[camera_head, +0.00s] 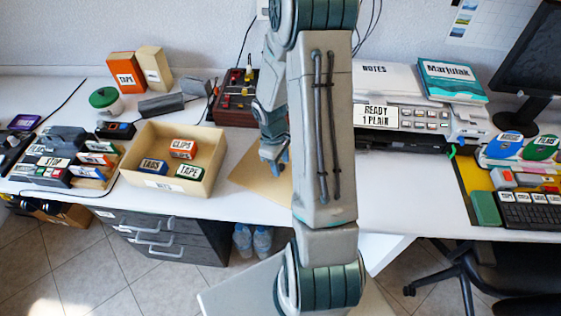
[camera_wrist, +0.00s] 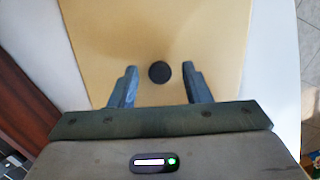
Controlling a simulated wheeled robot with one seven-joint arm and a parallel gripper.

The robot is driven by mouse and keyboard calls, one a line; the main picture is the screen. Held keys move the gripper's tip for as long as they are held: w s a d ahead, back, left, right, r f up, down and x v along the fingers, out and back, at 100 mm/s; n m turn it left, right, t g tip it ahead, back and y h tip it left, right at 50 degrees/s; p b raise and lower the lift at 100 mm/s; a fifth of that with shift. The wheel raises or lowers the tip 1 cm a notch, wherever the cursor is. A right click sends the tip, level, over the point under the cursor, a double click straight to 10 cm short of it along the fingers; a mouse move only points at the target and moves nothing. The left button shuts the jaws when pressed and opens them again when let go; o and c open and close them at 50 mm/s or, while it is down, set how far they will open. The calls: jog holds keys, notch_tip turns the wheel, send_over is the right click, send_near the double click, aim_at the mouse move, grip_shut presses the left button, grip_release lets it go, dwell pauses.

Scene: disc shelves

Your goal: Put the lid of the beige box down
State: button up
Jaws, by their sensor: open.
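The beige box (camera_head: 206,186) stands open on the desk, left of my arm. Small orange, blue and green boxes marked CLIPS, TABS and TAPE lie inside it. Its flat beige lid (camera_head: 252,178) lies on the desk just right of the box, partly hidden by my arm. In the wrist view the lid (camera_wrist: 205,35) fills most of the picture, with a round black knob (camera_wrist: 159,72) on it. My gripper (camera_head: 278,165) is over the lid. Its fingers (camera_wrist: 159,68) are open, one on each side of the knob, with gaps to both.
A dark red tray with small items (camera_head: 238,104) stands behind the lid. A sorter with labelled small boxes (camera_head: 75,158) is left of the beige box. A printer (camera_head: 400,118) is right of my arm. The desk's front edge runs close before the box and lid.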

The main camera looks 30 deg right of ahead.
notch_tip(320, 180, up, 11)
jog(key=w, duration=0.1)
jog(key=s+a+r+m+t+y, duration=0.1)
jog(key=s+a+r+m+t, duration=0.3)
jog(key=s+a+r, duration=0.8)
notch_tip(320, 180, up, 3)
jog(key=s+m, duration=0.1)
jog(key=m, duration=0.1)
jog(key=shift+s+m+p, duration=0.25)
jog(key=shift+m+p, duration=0.1)
jog(key=shift+m, duration=0.05)
jog(key=shift+d, duration=0.1)
dwell(0.5)
jog(key=c, duration=0.4)
jog(key=shift+s, duration=0.1)
